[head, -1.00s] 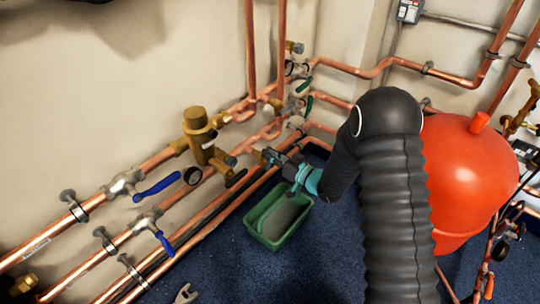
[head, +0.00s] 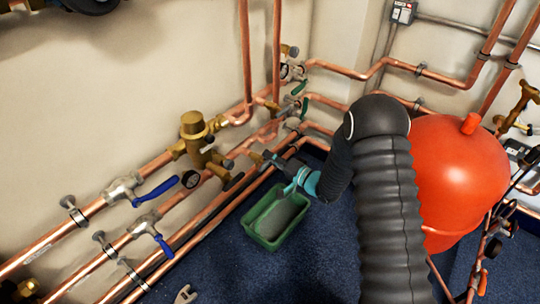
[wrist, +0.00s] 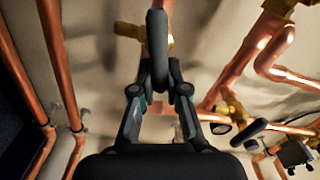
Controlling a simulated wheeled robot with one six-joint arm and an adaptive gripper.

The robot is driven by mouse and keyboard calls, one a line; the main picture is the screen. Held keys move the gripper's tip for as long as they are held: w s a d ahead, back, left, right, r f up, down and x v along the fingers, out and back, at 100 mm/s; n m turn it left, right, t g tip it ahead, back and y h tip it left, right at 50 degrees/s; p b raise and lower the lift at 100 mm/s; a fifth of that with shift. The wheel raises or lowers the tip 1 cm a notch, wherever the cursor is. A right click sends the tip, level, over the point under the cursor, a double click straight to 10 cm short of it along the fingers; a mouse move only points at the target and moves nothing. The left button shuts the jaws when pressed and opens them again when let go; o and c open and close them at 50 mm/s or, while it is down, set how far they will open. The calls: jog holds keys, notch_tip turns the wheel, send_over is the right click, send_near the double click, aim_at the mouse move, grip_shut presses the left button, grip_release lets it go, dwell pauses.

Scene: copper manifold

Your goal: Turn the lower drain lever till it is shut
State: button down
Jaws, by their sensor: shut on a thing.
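A dark lever handle (wrist: 157,50) stands upright in the middle of the wrist view, in front of a copper pipe and a brass valve body (wrist: 128,31). My gripper (wrist: 157,86) is shut on the handle's near end, with one finger on each side. In the head view, my gripper (head: 268,158) is at the lower pipes, above the green tray. A brass fitting (head: 256,158) shows just beyond its fingertips. The held handle is mostly hidden there by my gripper. A second dark lever (wrist: 248,131) shows at the lower right of the wrist view, apart from my fingers.
A green tray (head: 249,226) lies on the blue floor below my gripper. A red tank (head: 455,180) stands close on the right of my arm.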

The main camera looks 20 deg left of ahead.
jog(key=shift+w+f+m+p, duration=0.1)
jog(key=shift+f+m+p, duration=0.15)
jog(key=shift+m, duration=0.75)
jog(key=shift+f+m+p, duration=0.15)
jog(key=shift+f+m, duration=0.05)
jog(key=shift+m, duration=0.8)
jog(key=c, duration=1.2)
grip_release()
jog(key=shift+f, duration=0.1)
jog(key=shift+d, duration=0.1)
jog(key=v, duration=1.2)
